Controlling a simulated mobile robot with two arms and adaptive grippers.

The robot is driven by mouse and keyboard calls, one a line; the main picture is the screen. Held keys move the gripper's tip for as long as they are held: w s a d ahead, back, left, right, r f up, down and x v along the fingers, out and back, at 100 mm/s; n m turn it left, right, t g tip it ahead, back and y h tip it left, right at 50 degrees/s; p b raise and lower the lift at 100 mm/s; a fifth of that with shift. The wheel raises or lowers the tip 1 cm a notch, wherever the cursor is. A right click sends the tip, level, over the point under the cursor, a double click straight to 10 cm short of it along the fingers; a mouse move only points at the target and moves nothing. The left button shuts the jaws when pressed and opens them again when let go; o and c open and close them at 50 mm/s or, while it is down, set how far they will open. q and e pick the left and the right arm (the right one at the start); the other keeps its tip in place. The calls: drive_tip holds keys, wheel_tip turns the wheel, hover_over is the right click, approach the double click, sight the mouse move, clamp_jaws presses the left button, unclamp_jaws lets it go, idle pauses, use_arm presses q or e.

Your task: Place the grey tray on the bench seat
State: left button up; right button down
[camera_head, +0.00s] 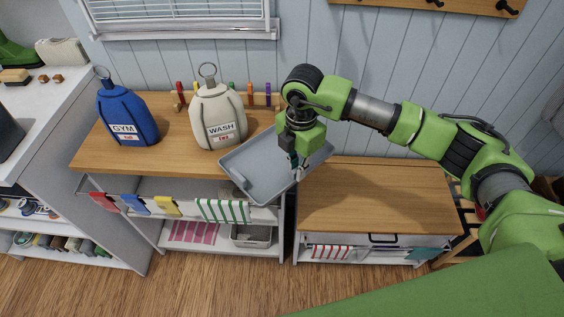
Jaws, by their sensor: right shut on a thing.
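The grey tray (246,167) is a shallow rectangle with raised rims, held tilted in the air in the head view. It overlaps the front right of the wooden counter and the left end of the lower wooden bench seat (375,200). My right gripper (297,172) points down and is shut on the tray's right part; the fingertips partly hide the rim there. The bench seat is a bare wooden top over a white cabinet. My left gripper is not in view.
A blue GYM bag (125,115) and a cream WASH bag (218,117) stand on the wooden counter (95,155), left of the tray. Coloured cloths, including a green striped one (222,211), hang along its front rail. The bench top is clear.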

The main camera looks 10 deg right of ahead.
drive_tip(key=shift+r+b, duration=0.3)
drive_tip(key=shift+r, duration=0.15)
wheel_tip(320, 180, up, 2)
drive_tip(key=shift+r+b, duration=0.15)
drive_tip(key=shift+b, duration=0.35)
drive_tip(key=s+d+r+b, duration=0.1)
drive_tip(key=s+r+b, duration=0.1)
drive_tip(key=s+r, duration=0.7)
drive_tip(key=s, duration=0.5)
drive_tip(key=shift+r, duration=0.4)
